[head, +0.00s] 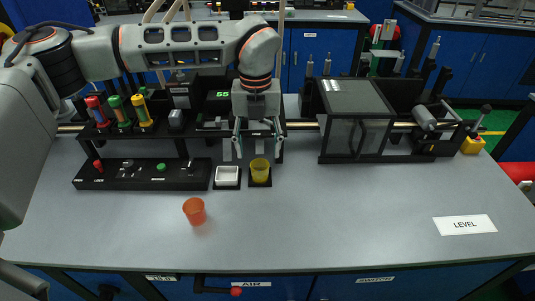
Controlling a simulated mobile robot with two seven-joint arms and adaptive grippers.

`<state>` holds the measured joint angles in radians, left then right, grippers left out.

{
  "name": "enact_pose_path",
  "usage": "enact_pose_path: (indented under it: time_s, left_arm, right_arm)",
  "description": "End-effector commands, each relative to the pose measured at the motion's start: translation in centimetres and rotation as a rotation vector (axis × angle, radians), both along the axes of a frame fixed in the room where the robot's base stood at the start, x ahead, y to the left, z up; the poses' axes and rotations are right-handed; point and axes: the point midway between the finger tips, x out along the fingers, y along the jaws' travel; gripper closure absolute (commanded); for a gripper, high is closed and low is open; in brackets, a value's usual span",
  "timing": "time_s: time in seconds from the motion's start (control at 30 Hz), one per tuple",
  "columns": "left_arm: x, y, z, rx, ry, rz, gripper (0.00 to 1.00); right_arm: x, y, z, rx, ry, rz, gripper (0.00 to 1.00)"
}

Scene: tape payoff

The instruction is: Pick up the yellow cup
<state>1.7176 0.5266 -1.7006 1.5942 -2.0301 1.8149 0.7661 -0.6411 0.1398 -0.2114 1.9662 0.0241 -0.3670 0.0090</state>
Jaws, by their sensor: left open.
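The yellow cup (260,168) stands upright on a small black base on the grey bench, near the middle. My left gripper (257,154) comes down from above with its fingers spread, just behind or over the cup. I cannot tell whether a finger touches the cup. The cup's rim and front are visible. My right gripper does not show in the head view.
An orange cup (194,211) stands nearer the front. A black control panel (140,175) lies left, and a dark clear-sided box (357,120) stands right.

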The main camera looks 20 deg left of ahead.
Motion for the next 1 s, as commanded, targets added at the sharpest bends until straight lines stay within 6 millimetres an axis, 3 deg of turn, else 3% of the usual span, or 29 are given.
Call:
enact_pose_path:
  time_s: [0.47, 0.8, 1.0]
  left_arm:
    - [0.1, 0.0, -3.2, 0.003, 0.000, 0.002, 0.46]
    - [0.5, -0.1, -7.5, 0.002, 0.000, 0.001, 0.46]
    - [0.6, -0.1, -7.7, 0.002, -0.003, 0.001, 0.46]
  right_arm:
    - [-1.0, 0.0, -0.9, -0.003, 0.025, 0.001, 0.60]
    - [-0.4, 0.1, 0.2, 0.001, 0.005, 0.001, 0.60]
    - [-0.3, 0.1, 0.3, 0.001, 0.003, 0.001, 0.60]
